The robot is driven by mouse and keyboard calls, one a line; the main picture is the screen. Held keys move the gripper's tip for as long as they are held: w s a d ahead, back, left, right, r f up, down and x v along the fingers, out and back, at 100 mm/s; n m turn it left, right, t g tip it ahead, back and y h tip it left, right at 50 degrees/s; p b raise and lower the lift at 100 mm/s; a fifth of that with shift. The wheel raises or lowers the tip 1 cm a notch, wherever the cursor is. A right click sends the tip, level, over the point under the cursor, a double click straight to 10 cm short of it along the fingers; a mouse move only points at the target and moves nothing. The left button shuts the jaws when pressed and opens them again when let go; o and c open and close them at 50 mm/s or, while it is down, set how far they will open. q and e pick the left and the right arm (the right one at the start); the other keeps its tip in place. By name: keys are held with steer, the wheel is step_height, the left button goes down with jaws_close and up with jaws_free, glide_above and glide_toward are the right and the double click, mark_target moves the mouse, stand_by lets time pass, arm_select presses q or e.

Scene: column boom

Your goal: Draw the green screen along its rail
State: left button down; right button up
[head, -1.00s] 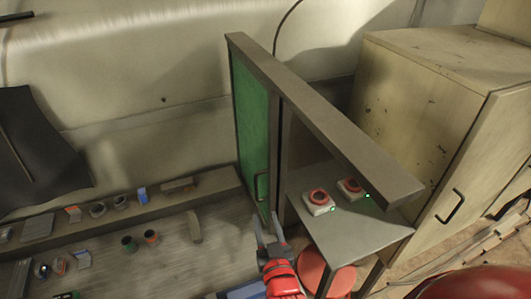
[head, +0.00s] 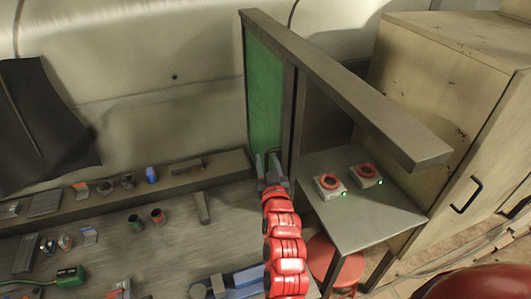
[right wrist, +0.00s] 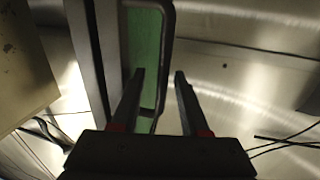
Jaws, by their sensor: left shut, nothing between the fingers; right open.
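The green screen (head: 264,92) hangs upright under the far end of a long grey rail (head: 345,85). My right gripper (head: 269,163) is in front of the screen's lower part, its two fingers apart and pointing at it. The screen's handle is mostly hidden behind the fingers in the head view. In the right wrist view, the open right gripper (right wrist: 160,80) faces the green screen (right wrist: 146,50), with a grey bar that looks like the handle (right wrist: 166,60) seen between the fingertips. I cannot tell whether it touches them. My left gripper is not in view.
A small grey table (head: 370,215) under the rail's near part carries two red-buttoned boxes (head: 328,185) (head: 366,176). A red stool (head: 321,257) stands below. A wooden cabinet (head: 440,90) is at right. The workbench (head: 160,250) at left holds several small items.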

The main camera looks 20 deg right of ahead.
steer(key=shift+w+d+f+p, duration=0.15)
steer(key=shift+w+p, duration=0.2)
steer(key=shift+w, duration=0.95)
jaws_close()
stand_by(0.6)
